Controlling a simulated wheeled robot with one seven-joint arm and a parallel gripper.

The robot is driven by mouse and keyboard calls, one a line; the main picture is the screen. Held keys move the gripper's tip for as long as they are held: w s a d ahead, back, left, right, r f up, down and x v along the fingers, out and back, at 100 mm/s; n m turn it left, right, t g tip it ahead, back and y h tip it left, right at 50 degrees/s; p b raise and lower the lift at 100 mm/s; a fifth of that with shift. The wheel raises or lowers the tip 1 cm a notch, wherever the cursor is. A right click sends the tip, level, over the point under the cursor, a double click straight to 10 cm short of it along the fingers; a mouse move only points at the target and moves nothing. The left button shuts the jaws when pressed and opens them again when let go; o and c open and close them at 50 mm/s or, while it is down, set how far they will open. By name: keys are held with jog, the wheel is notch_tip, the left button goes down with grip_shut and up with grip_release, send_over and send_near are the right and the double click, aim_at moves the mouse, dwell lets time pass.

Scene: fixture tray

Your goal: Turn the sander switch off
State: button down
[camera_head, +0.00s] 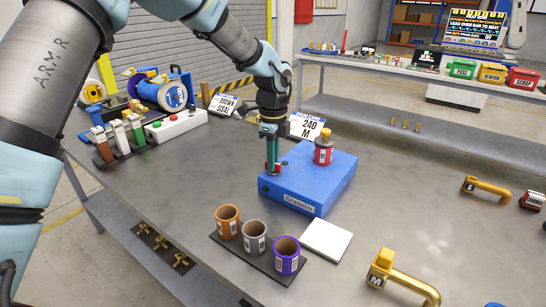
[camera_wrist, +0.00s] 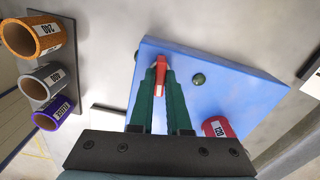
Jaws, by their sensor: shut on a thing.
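A blue box (camera_head: 318,186) with a white name label on its front stands on the grey bench; I take it for the sander, and its top also fills the middle of the wrist view (camera_wrist: 240,95). My gripper (camera_head: 272,168) points down over the box's left end. In the wrist view its green fingers (camera_wrist: 160,88) are shut on a small red switch lever (camera_wrist: 160,68) with a white part. The lever's base is hidden by the fingers. A dark green knob (camera_wrist: 198,79) sits beside it, apart from the fingers. I cannot tell the switch's on or off position.
A red cylinder with a yellow top (camera_head: 324,150) stands on the box. Orange (camera_head: 227,222), grey (camera_head: 254,237) and purple (camera_head: 287,255) cups stand on a dark strip in front, beside a white pad (camera_head: 327,240). A "240 M" sign (camera_head: 306,126) stands behind.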

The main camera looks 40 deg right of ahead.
jog(key=shift+d+r+m+p, duration=0.1)
jog(key=shift+m+p, duration=0.2)
jog(key=shift+m, duration=0.7)
jog(key=c, duration=0.9)
grip_release()
notch_tip(320, 180, up, 11)
jog(key=b, duration=0.3)
jog(key=shift+f, duration=0.2)
